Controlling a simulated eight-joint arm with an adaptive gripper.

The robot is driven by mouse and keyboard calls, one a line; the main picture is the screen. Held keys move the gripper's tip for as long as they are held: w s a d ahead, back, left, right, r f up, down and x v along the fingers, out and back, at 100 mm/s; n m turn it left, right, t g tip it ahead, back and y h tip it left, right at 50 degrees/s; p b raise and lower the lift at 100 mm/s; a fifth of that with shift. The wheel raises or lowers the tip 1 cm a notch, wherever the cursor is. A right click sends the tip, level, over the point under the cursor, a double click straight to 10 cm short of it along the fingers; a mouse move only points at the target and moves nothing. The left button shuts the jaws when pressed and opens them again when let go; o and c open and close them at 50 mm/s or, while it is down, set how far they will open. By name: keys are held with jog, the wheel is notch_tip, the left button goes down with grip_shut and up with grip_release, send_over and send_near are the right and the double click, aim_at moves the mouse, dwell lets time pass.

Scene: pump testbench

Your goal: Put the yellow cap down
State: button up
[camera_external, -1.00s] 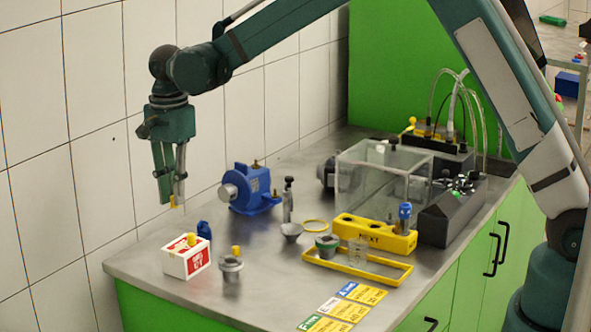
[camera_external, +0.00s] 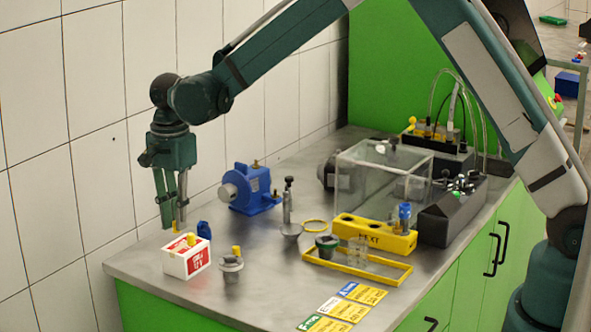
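My gripper (camera_external: 172,224) points down at the left, just above and behind the white box. A small bit of yellow, the yellow cap (camera_external: 175,226), shows between its fingertips. The fingers look closed on it, and most of the cap is hidden. The white box (camera_external: 186,262) with red labels stands at the counter's front left corner. Another yellow piece (camera_external: 191,239) sits on its top. I cannot tell whether the held cap touches anything.
A dark blue bottle (camera_external: 204,230) stands right behind the box. A grey cup (camera_external: 231,268) with a yellow top is to its right. A blue pump (camera_external: 248,190) stands farther back. A yellow tray (camera_external: 375,277) lies to the right. The wall is close on the left.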

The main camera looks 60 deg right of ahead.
aim_at(179, 246)
jog(key=shift+f, duration=1.7)
jog(key=shift+f, duration=0.2)
jog(key=o, duration=0.6)
jog(key=shift+r, duration=0.25)
notch_tip(179, 246, up, 12)
jog(key=shift+f, duration=0.1)
